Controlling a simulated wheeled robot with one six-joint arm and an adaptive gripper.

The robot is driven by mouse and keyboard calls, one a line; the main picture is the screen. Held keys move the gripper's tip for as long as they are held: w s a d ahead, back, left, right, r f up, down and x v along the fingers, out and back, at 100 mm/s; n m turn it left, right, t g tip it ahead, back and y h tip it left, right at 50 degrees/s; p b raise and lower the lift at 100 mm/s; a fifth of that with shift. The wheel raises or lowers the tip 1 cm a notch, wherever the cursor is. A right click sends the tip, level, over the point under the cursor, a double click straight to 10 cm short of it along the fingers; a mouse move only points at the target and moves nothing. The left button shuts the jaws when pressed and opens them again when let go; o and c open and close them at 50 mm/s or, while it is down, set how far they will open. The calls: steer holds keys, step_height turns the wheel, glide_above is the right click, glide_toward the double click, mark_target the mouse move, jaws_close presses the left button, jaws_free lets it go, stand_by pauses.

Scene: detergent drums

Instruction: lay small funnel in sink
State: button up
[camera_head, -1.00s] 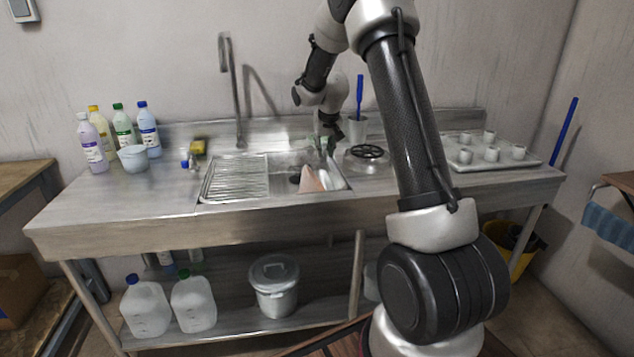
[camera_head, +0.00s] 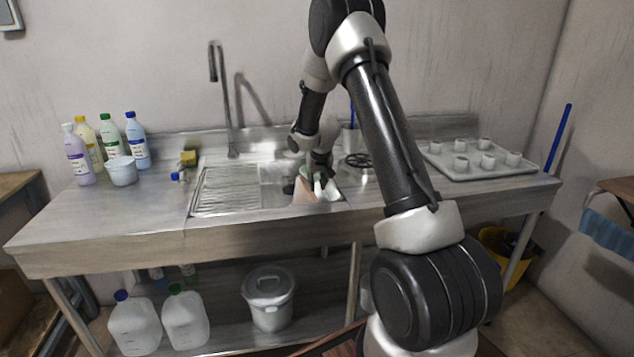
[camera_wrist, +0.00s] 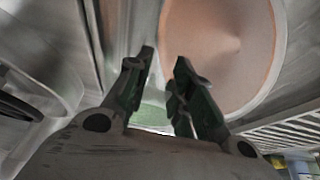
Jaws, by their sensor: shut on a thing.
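My gripper (camera_head: 318,178) reaches down into the right part of the sink (camera_head: 272,190). In the wrist view its dark green fingers (camera_wrist: 165,62) are shut on a pale green thing (camera_wrist: 152,114), which seems to be the small funnel; the fingers and palm hide much of it. In the head view a bit of pale green (camera_head: 304,173) shows beside the gripper. A larger pinkish funnel (camera_head: 303,194) stands in the sink just below the gripper, and it fills the upper right of the wrist view (camera_wrist: 225,55). A whitish piece (camera_head: 331,191) lies beside it.
A ribbed drainer (camera_head: 225,192) covers the sink's left part, and a tall faucet (camera_head: 226,110) rises behind. Bottles and a white tub (camera_head: 122,171) stand left. A black handwheel (camera_head: 358,160) and a tray of white cups (camera_head: 480,162) are right. The counter's front left is clear.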

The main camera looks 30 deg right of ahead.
steer(key=shift+f, duration=0.4)
steer(key=o, duration=0.8)
steer(key=shift+c, duration=0.2)
